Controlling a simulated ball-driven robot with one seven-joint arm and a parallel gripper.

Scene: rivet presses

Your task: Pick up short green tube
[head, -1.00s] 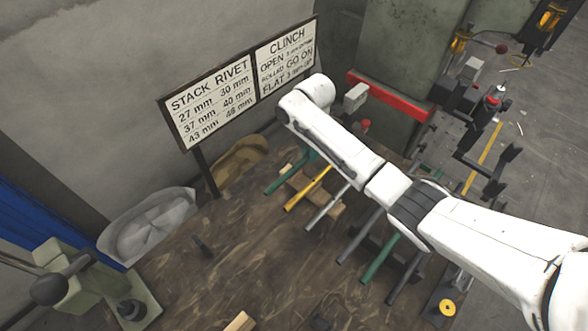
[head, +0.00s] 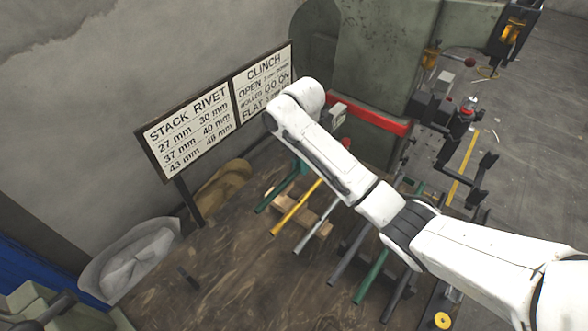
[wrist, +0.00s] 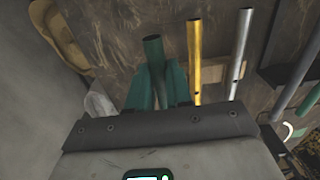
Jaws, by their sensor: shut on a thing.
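The short green tube shows in the head view (head: 274,194), leftmost in a row of tubes. It also shows in the wrist view (wrist: 153,48), with its open end pointing away from the gripper. My gripper, with teal fingers, shows in the wrist view (wrist: 157,88) with one finger on each side of this tube. It is shut on the tube. In the head view the gripper (head: 299,168) is mostly hidden behind my white arm. I cannot tell whether the tube is clear of its support.
A yellow tube (head: 294,208) lies just right of the green one, then grey tubes and another green tube (head: 371,276). Wooden blocks (head: 318,229) lie under some of them. A sign (head: 190,132) stands behind.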

